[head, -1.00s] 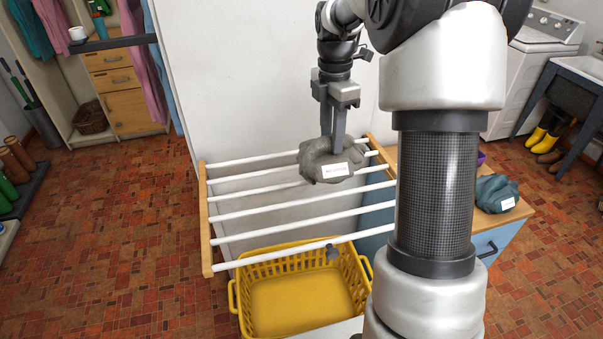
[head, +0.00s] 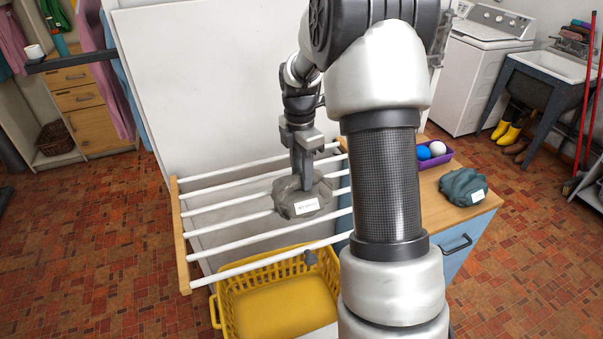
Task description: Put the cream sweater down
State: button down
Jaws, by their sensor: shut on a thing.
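My gripper (head: 303,176) points down and is shut on a crumpled grey-taupe cloth bundle (head: 285,203) with a white label (head: 307,206). The label is too small to read, and the bundle looks grey rather than cream. It is at the middle rods of the white-barred drying rack (head: 232,221), toward its right side. I cannot tell whether it touches the rods. No plainly cream garment shows elsewhere.
A yellow laundry basket (head: 222,300) stands below the rack's front. Right of my arm, a wood-topped blue cabinet (head: 455,217) holds a teal bundle (head: 462,187) and a purple tray (head: 447,153) with balls. A washer (head: 488,75) stands behind. Floor is open at left.

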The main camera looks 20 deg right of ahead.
jog(key=c, duration=1.3)
grip_release()
